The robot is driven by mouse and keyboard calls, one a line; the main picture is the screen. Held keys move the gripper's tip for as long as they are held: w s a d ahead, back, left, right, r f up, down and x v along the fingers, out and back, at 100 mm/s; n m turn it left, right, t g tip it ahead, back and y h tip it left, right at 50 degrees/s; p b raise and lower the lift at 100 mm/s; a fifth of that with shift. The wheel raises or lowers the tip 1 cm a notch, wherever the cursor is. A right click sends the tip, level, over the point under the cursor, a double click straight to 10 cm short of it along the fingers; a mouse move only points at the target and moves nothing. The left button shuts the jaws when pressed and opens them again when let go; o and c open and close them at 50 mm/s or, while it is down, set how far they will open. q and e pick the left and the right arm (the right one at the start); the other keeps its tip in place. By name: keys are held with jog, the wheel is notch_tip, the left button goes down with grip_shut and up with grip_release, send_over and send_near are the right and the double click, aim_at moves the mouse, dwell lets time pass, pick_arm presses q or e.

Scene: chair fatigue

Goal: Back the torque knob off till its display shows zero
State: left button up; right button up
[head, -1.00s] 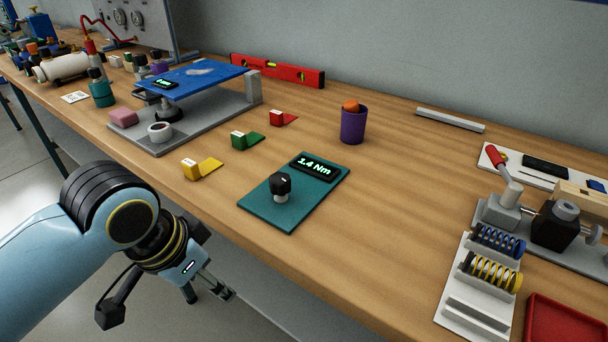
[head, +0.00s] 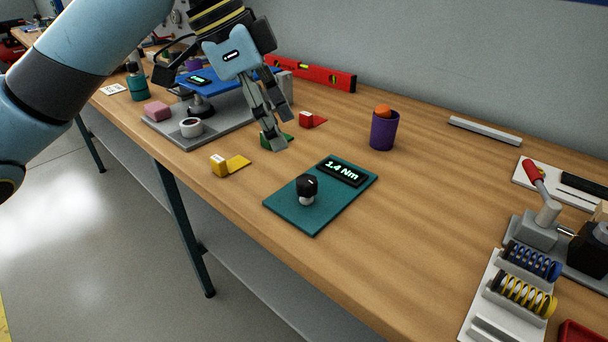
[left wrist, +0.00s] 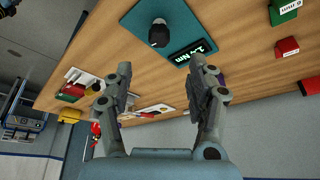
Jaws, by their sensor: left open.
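The black torque knob (head: 307,186) stands on a teal plate (head: 291,216) on the wooden bench. Its display (head: 342,171) reads 1.4 Nm in green. My left gripper (head: 277,142) is open and empty, held above the bench to the left of and behind the knob, apart from it. In the left wrist view the knob (left wrist: 159,34) shows beyond and between the two open fingers (left wrist: 160,88), with the display (left wrist: 193,50) beside it. My right gripper is not in view.
Yellow (head: 229,164), green and red (head: 312,119) blocks lie near the plate; the gripper partly hides the green one. A purple cup (head: 384,131) stands behind. A spring rack (head: 486,298) is at the right. The bench between plate and rack is clear.

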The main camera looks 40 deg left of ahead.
aim_at(305, 179)
pick_arm(q)
jog(key=b+x, duration=0.1)
jog(key=x, duration=0.9)
jog(key=shift+d+f+b, duration=0.2)
jog(key=shift+f+b, duration=0.05)
jog(key=shift+b, duration=0.1)
jog(key=shift+c, duration=0.3)
jog(key=c, duration=1.1)
jog(key=shift+r, duration=0.1)
